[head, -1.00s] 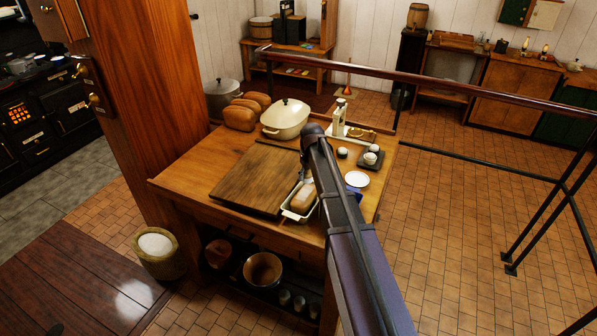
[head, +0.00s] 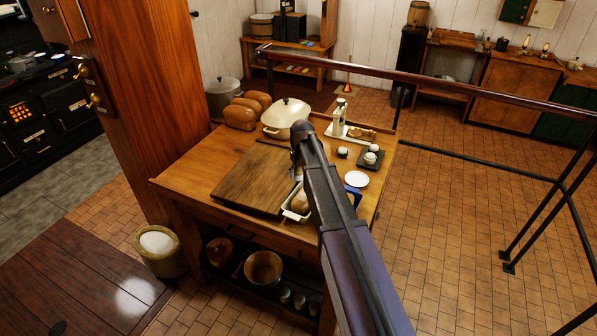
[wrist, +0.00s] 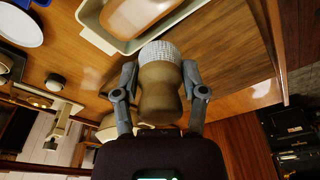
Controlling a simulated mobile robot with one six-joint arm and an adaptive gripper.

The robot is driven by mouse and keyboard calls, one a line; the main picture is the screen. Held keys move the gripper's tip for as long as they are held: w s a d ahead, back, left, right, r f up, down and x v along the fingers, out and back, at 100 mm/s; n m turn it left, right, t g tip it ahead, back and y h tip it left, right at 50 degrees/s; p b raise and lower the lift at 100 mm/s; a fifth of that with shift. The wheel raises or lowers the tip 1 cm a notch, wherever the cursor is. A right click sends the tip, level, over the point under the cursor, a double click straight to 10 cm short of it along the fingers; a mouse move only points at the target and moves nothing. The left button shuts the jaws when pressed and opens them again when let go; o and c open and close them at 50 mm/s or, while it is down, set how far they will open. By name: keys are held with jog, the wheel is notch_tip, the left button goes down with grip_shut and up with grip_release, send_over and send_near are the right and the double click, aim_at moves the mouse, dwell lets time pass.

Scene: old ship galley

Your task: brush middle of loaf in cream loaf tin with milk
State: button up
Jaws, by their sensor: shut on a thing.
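My gripper (wrist: 160,72) is shut on a brush (wrist: 160,97) with a brown wooden handle and a pale, ridged band at its far end. The bristles cannot be made out. The cream loaf tin (head: 289,213) stands on the worktable beside the board, partly hidden by my arm. It also shows at the top of the wrist view (wrist: 200,12), beyond the brush. A brown loaf (head: 300,201) lies in it, and the loaf shows in the wrist view (wrist: 140,14) too. The brush appears apart from the loaf. Milk cannot be identified for certain.
A dark wooden board (head: 245,185) lies left of the tin. A white plate (head: 357,179) and a dark tray (head: 364,166) with small vessels are right of my arm. A lidded cream pot (head: 287,114), several loaves (head: 240,118) and a pale bottle (head: 339,118) stand behind.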

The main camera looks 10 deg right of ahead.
jog(key=shift+f, duration=0.15)
jog(key=b, duration=0.6)
send_over(300, 191)
jog(key=s, duration=0.2)
jog(key=shift+w+a+f, duration=0.1)
jog(key=shift+a+f, duration=0.15)
jog(key=shift+f, duration=1.2)
jog(key=shift+a+f, duration=0.2)
jog(key=shift+f, duration=1.2)
jog(key=shift+f+b, duration=1.05)
jog(key=shift+b, duration=0.05)
jog(key=shift+s+d+r, duration=0.15)
jog(key=shift+s+d, duration=1.15)
jog(key=shift+d, duration=0.25)
jog(key=shift+w, duration=0.1)
jog(key=shift+w+d, duration=0.55)
jog(key=shift+w+a, duration=0.1)
jog(key=shift+w+a, duration=1.2)
jog(key=shift+a, duration=0.3)
